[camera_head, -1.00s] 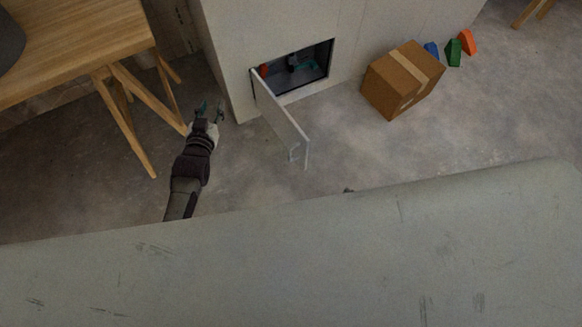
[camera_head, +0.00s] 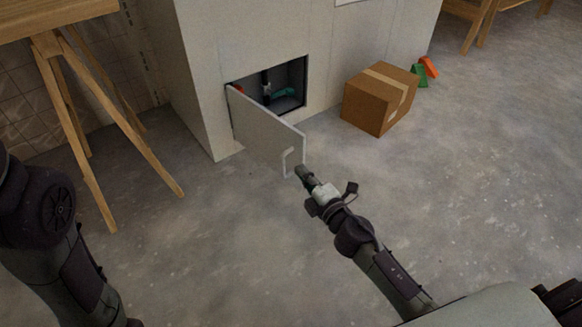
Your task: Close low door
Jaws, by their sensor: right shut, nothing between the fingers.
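The low door (camera_head: 262,132) is a pale grey panel hinged at the left side of a square opening (camera_head: 282,86) low in a light wall. It stands open, swung out into the room. A small white handle (camera_head: 287,161) is on its face near the free edge. My right gripper (camera_head: 303,173) is shut and empty, its tip at the lower corner of the door's free edge, just right of the handle. I cannot tell whether it touches the door. My left arm shows at the left, but its gripper is out of view.
Inside the opening are dark pipes with teal and red parts. A taped cardboard box (camera_head: 376,104) stands on the floor right of the opening, with green (camera_head: 418,75) and orange (camera_head: 430,66) blocks behind it. A wooden trestle table (camera_head: 58,14) stands at left. The floor in front is clear.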

